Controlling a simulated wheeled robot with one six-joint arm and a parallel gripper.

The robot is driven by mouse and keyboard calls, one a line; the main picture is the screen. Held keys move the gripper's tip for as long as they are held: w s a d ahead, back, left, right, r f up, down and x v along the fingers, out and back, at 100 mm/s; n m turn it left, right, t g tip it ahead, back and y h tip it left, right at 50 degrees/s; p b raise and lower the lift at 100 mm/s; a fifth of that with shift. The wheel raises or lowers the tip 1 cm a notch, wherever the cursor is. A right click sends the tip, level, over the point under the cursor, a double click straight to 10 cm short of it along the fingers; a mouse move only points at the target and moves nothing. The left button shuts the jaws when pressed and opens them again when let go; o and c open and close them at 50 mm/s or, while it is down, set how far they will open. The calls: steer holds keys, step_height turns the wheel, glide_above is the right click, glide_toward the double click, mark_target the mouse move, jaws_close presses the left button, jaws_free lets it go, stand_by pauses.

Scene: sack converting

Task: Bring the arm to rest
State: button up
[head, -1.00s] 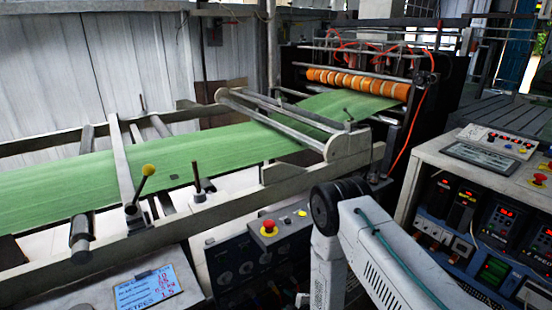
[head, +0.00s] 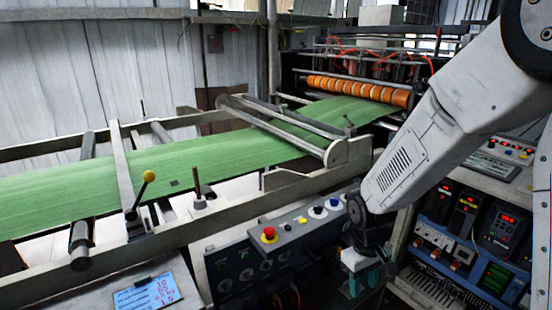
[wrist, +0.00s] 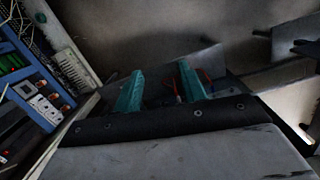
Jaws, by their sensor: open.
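My gripper (head: 368,277) hangs low in the head view, at the end of my white arm, in front of the machine and beside the control panel. Its teal fingers point down. In the wrist view the two fingers (wrist: 160,90) stand apart with nothing between them. My arm comes down from the upper right of the head view and covers part of the right side.
A green web (head: 120,180) runs over the machine frame to orange rollers (head: 358,90). A panel with a red button (head: 268,232) is left of my gripper. An instrument cabinet (head: 440,228) stands right. A written display (head: 150,295) is front left.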

steer(key=s+d+r+m+t, duration=0.1)
steer(key=s+d+r+m, duration=0.1)
steer(key=s+r, duration=0.8)
steer(key=s+d+r+m+t, duration=0.1)
steer(key=s+d+r+m, duration=0.2)
steer(key=s+r, duration=0.7)
step_height(320, 180, up, 3)
steer(key=shift+s+d+t+y, duration=0.15)
steer(key=shift+d+t+y, duration=0.15)
steer(key=shift+y, duration=0.1)
